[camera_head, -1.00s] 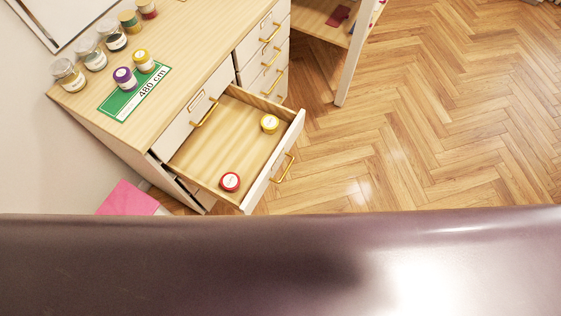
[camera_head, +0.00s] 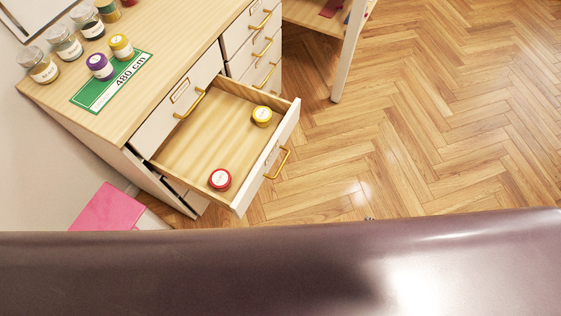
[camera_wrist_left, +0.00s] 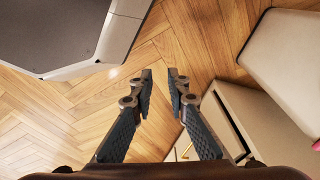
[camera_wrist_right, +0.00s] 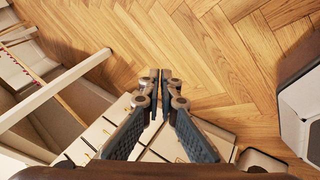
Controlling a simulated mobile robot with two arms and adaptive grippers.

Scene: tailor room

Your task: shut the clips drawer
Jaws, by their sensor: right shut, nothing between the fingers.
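One drawer (camera_head: 190,147) of the white-fronted, wooden-topped cabinet stands pulled out in the head view, the only open one there. Its label is too small to read. A red-rimmed round container (camera_head: 220,179) and a yellow one (camera_head: 262,115) lie in it. Its gold handle (camera_head: 279,164) is on the front's outer face. Only a small tip of my right gripper (camera_head: 369,218) shows there, right of the drawer front and apart from it. In the right wrist view my right gripper (camera_wrist_right: 159,74) is shut and empty. My left gripper (camera_wrist_left: 159,73) is open and empty above the floor.
Jars (camera_head: 68,45) and a green 480 cm card (camera_head: 110,82) are on the cabinet top (camera_head: 165,45). Shut drawers (camera_head: 255,50) are beside the open one. A pink item (camera_head: 107,208) lies at lower left. The wood floor (camera_head: 430,120) to the right is clear.

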